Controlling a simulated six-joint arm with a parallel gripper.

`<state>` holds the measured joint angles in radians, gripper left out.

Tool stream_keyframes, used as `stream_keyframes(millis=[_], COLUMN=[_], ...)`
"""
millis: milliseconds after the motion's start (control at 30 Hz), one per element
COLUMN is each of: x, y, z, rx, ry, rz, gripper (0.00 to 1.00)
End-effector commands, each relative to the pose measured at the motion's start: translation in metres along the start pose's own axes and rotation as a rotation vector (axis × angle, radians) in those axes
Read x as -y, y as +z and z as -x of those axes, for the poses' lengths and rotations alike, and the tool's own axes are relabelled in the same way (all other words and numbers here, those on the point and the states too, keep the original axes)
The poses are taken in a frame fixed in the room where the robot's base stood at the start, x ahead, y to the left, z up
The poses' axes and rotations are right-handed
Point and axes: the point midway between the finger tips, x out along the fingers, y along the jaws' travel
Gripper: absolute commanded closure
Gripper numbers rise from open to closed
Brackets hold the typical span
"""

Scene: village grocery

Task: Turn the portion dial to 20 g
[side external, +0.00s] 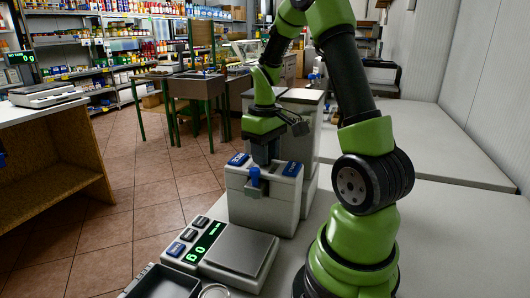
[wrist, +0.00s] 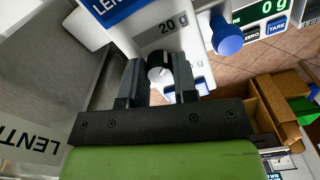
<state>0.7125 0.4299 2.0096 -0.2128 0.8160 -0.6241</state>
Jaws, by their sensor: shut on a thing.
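The portion dial (wrist: 159,62) is a small black knob with a white mark, on the pale face of a dispenser (side external: 264,205) with blue labels. In the wrist view a "20 g" mark (wrist: 172,27) is printed above the dial, and a partly hidden "g" mark (wrist: 197,64) is to its right. Which mark the dial points at is hard to tell. My gripper (wrist: 158,75) is shut on the dial, one dark finger on each side. In the side view my gripper (side external: 265,154) points down at the dispenser's top, and the dial is hidden there.
A blue knob (wrist: 226,37) sticks out beside the dial; it also shows in the side view (side external: 254,176). A scale (side external: 238,249) with a green-digit display stands in front of the dispenser. A dark tray (side external: 163,282) lies near the front edge. The counter at right (side external: 470,215) is clear.

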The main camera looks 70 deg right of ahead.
Motion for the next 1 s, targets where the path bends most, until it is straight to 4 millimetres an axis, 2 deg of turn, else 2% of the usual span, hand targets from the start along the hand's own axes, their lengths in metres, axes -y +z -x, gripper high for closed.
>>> stream_keyframes(millis=[500,533,600,633,867,1000], x=[0.0004,0.0004,0.0003,0.0003,0.0001,-0.0002], y=[0.0010,0.0010,0.0009,0.0008,0.0004,-0.0002], z=[0.0002,0.0002,0.0002,0.0002,0.0002,0.0072], rx=[0.003,0.003,0.003,0.003,0.001,-0.002], ry=[-0.002,-0.002,-0.002,-0.002,-0.001,0.001], rz=[0.017,0.017,0.017,0.017,0.017,0.018], gripper=[0.97,0.68,0.52,0.47,0.47,0.47])
